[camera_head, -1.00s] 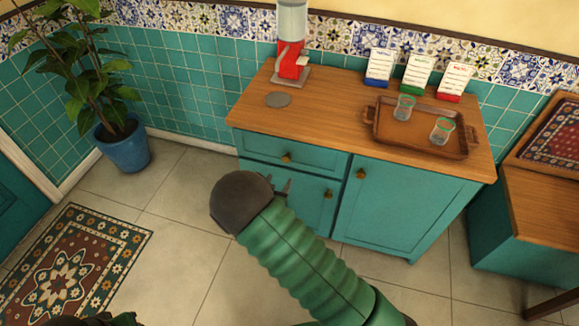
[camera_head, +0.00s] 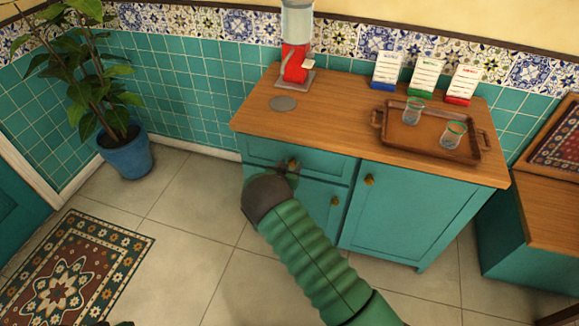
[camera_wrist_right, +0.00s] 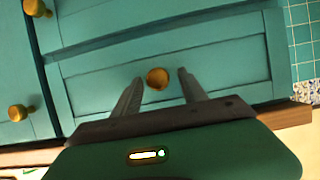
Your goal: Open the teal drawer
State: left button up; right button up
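The teal drawer (camera_head: 328,163) is the wide upper front on the left of the teal cabinet and is closed. Its brass knob (camera_head: 293,165) is partly behind my right gripper in the head view. My right gripper (camera_head: 288,172) is in front of the drawer, its fingers hard to make out there. In the right wrist view, the drawer front (camera_wrist_right: 225,72) fills the middle. My right gripper (camera_wrist_right: 162,76) is open there, with the knob (camera_wrist_right: 157,78) between its fingertips and a gap visible on each side. My left gripper is not in view.
The wooden countertop (camera_head: 340,110) bears a red dispenser (camera_head: 295,65) and a tray (camera_head: 380,134) with glasses. A potted plant (camera_head: 125,155) stands left. The floor in front is clear.

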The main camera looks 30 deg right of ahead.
jog(key=shift+d+f, duration=0.2)
jog(key=shift+d, duration=0.15)
jog(key=c, duration=1)
jog(key=shift+a+r, duration=0.1)
jog(key=shift+a, duration=0.1)
grip_shut()
jog(key=shift+w, duration=0.1)
